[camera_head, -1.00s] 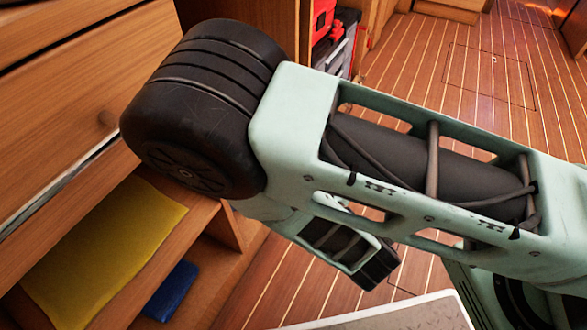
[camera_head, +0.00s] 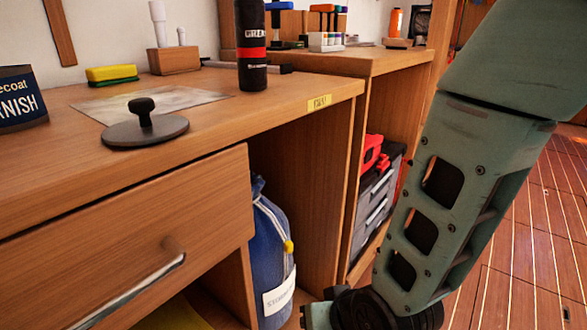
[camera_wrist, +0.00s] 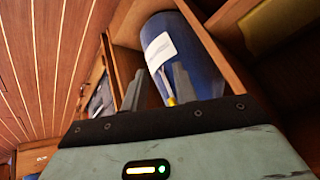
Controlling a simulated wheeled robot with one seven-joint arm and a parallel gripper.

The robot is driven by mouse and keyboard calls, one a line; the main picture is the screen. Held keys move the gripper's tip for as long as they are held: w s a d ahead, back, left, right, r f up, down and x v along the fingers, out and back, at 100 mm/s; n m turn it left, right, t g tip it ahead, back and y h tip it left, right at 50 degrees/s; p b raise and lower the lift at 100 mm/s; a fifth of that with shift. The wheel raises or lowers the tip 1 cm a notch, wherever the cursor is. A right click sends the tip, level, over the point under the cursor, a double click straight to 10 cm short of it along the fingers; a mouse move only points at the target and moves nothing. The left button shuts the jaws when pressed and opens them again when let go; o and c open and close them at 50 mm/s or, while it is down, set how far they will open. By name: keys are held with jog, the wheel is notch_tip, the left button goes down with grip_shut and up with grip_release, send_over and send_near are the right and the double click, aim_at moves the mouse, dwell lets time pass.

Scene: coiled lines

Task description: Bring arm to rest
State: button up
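My arm (camera_head: 455,190) hangs down the right side of the head view, bent at a dark joint at the bottom edge. My gripper does not show there. In the wrist view my gripper (camera_wrist: 160,84) has its two grey fingers apart, with nothing held between them. Beyond the fingers, a blue bag (camera_wrist: 195,55) with a white label stands in an open cabinet bay. The same bag (camera_head: 270,250) shows in the head view, below the worktop. The distance from fingers to bag is hard to judge.
The wooden worktop (camera_head: 222,112) holds a black bottle (camera_head: 251,45), a round dark disc with a knob (camera_head: 145,128), a can (camera_head: 20,98) and a yellow-green sponge (camera_head: 111,74). The drawer (camera_head: 130,235) has a metal handle. Grey and red cases (camera_head: 376,190) fill another bay. Open striped floor (camera_head: 545,215) lies right.

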jog(key=s+d+r+n+g+h, duration=0.3)
jog(key=s+d+r+n+g, duration=0.25)
jog(key=s+d+r, duration=0.6)
notch_tip(320, 180, up, 39)
jog(key=a+p, duration=0.1)
jog(key=p, duration=3.7)
jog(key=shift+a, duration=0.35)
jog(key=shift+a, duration=0.15)
